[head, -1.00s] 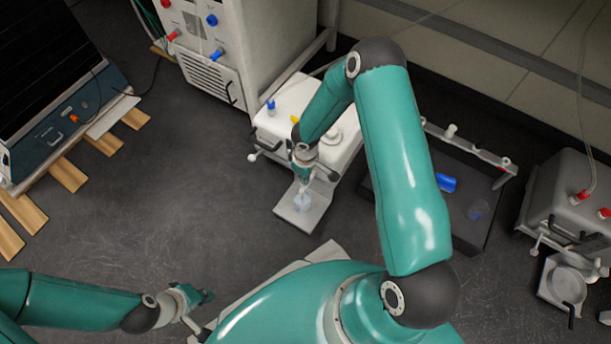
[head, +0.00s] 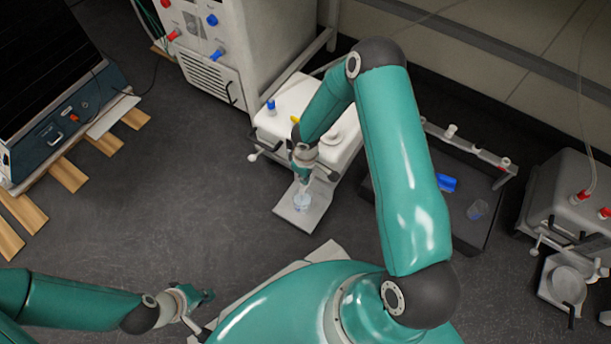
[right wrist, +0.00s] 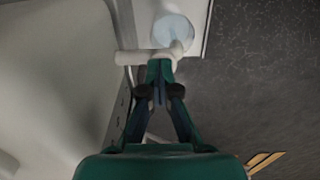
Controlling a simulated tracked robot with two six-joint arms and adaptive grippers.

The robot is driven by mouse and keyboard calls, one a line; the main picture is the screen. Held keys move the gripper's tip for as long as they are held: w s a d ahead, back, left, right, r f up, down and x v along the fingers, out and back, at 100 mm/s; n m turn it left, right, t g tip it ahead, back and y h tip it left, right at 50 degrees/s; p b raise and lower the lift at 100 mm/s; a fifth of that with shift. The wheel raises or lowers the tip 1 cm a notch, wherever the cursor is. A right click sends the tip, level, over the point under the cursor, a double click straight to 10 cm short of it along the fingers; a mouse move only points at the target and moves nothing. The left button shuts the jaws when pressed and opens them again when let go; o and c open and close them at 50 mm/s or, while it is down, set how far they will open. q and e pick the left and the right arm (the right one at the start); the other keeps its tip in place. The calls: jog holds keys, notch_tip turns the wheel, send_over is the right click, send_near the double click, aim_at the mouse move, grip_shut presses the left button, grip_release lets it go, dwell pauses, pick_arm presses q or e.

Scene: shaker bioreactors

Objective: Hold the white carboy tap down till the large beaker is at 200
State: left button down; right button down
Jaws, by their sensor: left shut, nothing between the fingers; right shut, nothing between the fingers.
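The white carboy (head: 345,150) stands at the centre of the head view, partly hidden behind my right arm. Its white tap (right wrist: 180,48) is in the right wrist view, right at the tips of my right gripper (right wrist: 160,68). That gripper is shut and empty, and its fingertips look to be on or against the tap; exact contact is hard to tell. The large beaker (right wrist: 172,30) stands below the tap and looks pale blue inside; it also shows in the head view (head: 301,203). Its graduations are not readable. My left gripper (head: 203,297) is shut and empty, low at the left.
The beaker stands on a grey plate (head: 293,219) before the carboy. Another grey carboy-like vessel (head: 562,190) is at the far right. The floor at left centre is clear.

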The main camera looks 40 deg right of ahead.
jog(key=shift+s+a+f, duration=0.15)
jog(key=shift+s+f, duration=0.1)
jog(key=shift+f, duration=0.05)
notch_tip(320, 180, up, 14)
jog(key=p, duration=0.7)
jog(key=shift+w+d+r, duration=0.25)
jog(key=shift+w, duration=0.05)
jog(key=s+a+f+m+y, duration=0.3)
jog(key=s+a+m, duration=0.3)
jog(key=s+a, duration=0.8)
jog(key=shift+s+a+f+m+y, duration=0.2)
jog(key=shift+s+a+m+y, duration=0.15)
jog(key=shift+a, duration=0.25)
